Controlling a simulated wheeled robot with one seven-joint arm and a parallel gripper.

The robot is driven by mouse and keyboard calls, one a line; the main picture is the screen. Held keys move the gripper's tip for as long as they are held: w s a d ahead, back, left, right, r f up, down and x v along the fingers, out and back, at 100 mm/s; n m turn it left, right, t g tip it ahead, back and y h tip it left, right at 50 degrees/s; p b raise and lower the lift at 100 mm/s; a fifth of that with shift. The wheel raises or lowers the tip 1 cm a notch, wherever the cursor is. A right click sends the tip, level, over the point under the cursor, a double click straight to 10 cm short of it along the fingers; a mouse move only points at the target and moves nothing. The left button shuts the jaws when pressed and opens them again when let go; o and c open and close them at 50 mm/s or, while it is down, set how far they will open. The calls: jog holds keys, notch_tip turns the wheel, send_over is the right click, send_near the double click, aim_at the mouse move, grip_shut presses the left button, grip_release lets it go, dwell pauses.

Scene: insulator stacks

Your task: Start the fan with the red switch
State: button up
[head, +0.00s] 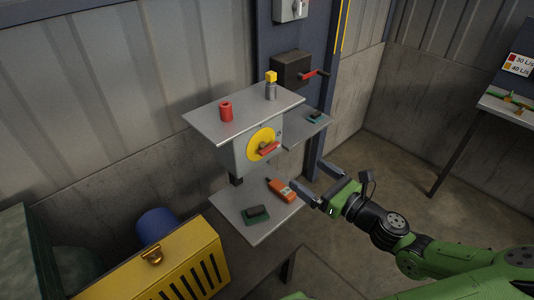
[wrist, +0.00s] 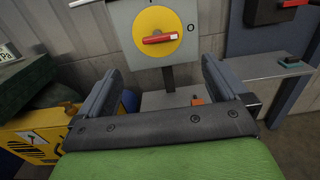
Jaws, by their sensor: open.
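The red switch (head: 268,148) is a rotary handle on a round yellow plate (head: 257,138), on the front of a grey box under a shelf. In the wrist view the red handle (wrist: 160,38) lies nearly level across the yellow disc, with a 0 mark at the disc's right and part of another mark above. My gripper (head: 306,176) is open and empty, in front of the box and to the lower right of the switch in the head view. In the wrist view my fingers (wrist: 158,76) stand apart below the handle, not touching it. I cannot make out a fan.
The upper shelf (head: 200,121) holds a red cylinder (head: 226,111) and a yellow-topped grey piece (head: 271,86). The lower shelf (head: 237,199) holds an orange device (head: 281,190) and a green block (head: 257,215). A dark box with a red crank (head: 312,75) is behind.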

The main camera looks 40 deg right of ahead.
aim_at(272, 150)
jog(key=w+b, duration=0.1)
jog(key=w, duration=1.3)
jog(key=shift+a, duration=0.2)
jog(key=shift+f, duration=0.1)
jog(key=c, duration=1)
